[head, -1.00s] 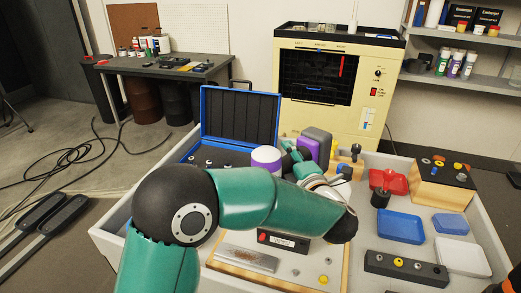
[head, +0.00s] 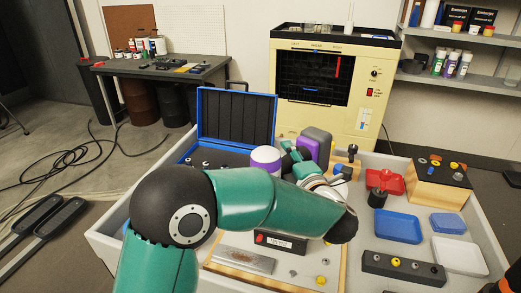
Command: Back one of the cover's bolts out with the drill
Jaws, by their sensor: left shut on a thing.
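My left arm reaches across the middle, and its forearm hides much of the work area. My left gripper (head: 296,158) lies beyond its wrist and is mostly hidden. It is shut on what looks like the drill (head: 316,146), a purple and dark grey tool held above the tray. The drill's tip is hidden. Below the arm is a pale panel on a wooden board (head: 335,270), with a metal plate (head: 243,260), a labelled black block (head: 281,242) and a yellow bolt head (head: 321,280). I cannot tell which part is the cover. My right gripper is out of view.
An open blue case (head: 236,118) stands behind. At right are a blue dish (head: 398,226), a red part (head: 384,180), a black bolt rack (head: 403,268) and a wooden block (head: 438,190). A cream machine (head: 345,118) stands at the back.

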